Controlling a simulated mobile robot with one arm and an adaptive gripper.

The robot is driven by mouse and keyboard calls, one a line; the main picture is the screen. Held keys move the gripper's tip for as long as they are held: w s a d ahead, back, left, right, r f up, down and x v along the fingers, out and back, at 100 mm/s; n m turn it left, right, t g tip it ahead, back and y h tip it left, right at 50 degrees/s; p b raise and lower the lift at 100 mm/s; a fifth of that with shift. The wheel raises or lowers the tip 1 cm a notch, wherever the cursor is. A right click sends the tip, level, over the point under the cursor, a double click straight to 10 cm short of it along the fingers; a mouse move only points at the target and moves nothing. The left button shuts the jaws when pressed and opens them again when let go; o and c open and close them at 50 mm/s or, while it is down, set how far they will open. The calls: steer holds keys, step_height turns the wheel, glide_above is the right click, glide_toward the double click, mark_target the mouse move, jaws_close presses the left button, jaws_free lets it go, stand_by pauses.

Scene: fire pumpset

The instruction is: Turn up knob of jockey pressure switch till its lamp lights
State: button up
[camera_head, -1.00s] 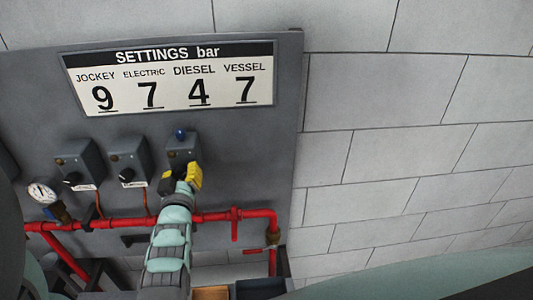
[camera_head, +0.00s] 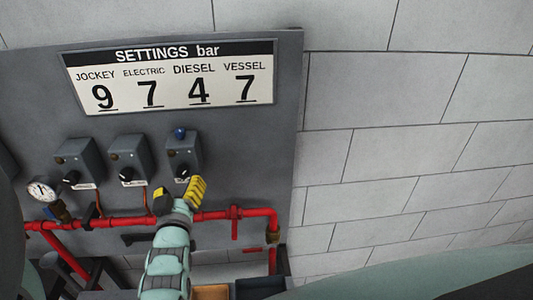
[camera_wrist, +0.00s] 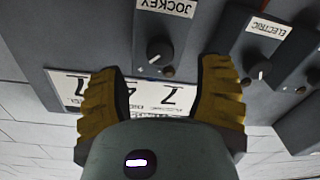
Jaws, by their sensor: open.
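The jockey pressure switch is the grey box (camera_head: 190,152) at the right of the row in the head view. A blue lamp (camera_head: 180,133) sits on its top and looks dark. In the wrist view the box (camera_wrist: 195,40) carries an upside-down JOCKEY label (camera_wrist: 165,7) and a black knob (camera_wrist: 156,48) with a light pointer mark. The knob also shows in the head view (camera_head: 182,172). My gripper (camera_head: 180,192) is open and empty, apart from the knob. In the wrist view its yellow fingers (camera_wrist: 160,70) spread on either side of the knob.
The settings sign (camera_head: 170,78) above reads jockey 9, electric 7, diesel 4, vessel 7. Two similar switch boxes (camera_head: 129,158) (camera_head: 79,160) stand left. A gauge (camera_head: 42,189) and red pipes (camera_head: 205,217) lie below. The white block wall (camera_head: 420,150) is clear at right.

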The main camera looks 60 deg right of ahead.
steer(key=v, duration=0.6)
steer(key=shift+s+a, duration=0.25)
stand_by(0.6)
